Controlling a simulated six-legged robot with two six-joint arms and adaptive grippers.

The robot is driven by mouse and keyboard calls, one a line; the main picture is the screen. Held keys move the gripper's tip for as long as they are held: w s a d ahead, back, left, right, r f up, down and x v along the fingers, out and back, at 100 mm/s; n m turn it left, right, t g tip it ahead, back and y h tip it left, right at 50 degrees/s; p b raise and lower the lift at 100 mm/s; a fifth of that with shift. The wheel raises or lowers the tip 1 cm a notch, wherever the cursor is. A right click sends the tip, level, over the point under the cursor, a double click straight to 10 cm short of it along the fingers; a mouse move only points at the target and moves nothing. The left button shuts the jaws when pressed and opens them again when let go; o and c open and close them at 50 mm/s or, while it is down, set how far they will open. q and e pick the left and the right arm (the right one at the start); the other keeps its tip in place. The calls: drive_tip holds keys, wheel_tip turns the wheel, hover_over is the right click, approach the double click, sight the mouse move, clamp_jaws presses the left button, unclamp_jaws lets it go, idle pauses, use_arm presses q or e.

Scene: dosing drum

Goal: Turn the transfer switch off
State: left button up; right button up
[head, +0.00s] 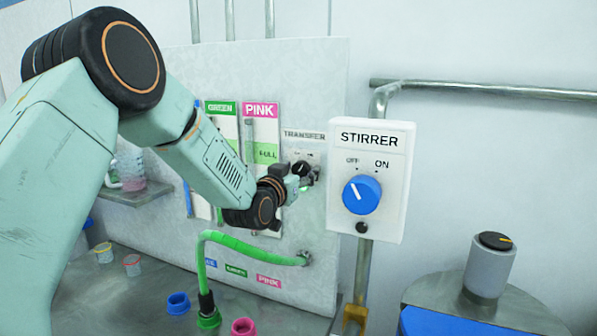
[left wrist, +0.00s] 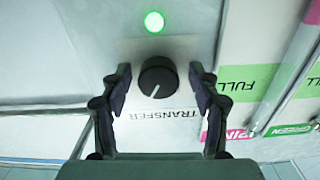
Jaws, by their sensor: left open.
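The transfer switch is a black round knob (left wrist: 158,79) with a white pointer line, in the middle of the left wrist view. Its pointer slants toward the lower left there. The TRANSFER label (left wrist: 163,115) appears upside down below it, and a green lamp (left wrist: 154,21) is lit above it. My left gripper (left wrist: 161,76) is open, with one finger on each side of the knob; I cannot tell whether they touch it. In the head view the left gripper (head: 299,182) is at the switch (head: 303,169) and partly hides it. My right gripper is not in view.
The stirrer box (head: 371,150) with a blue knob (head: 361,195) stands close to the right of the switch. GREEN and PINK gauges (head: 262,140) are left of it. A green hose (head: 250,250) runs below. A grey cylinder (head: 490,264) stands at the right.

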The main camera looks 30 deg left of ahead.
use_arm(q)
drive_tip(key=shift+s+d+r, duration=0.1)
drive_tip(key=shift+s+r, duration=0.15)
drive_tip(key=shift+s, duration=0.15)
drive_tip(key=c, duration=0.4)
drive_tip(key=shift+w+f, duration=0.1)
drive_tip(key=shift+w, duration=0.05)
drive_tip(key=c, duration=0.8)
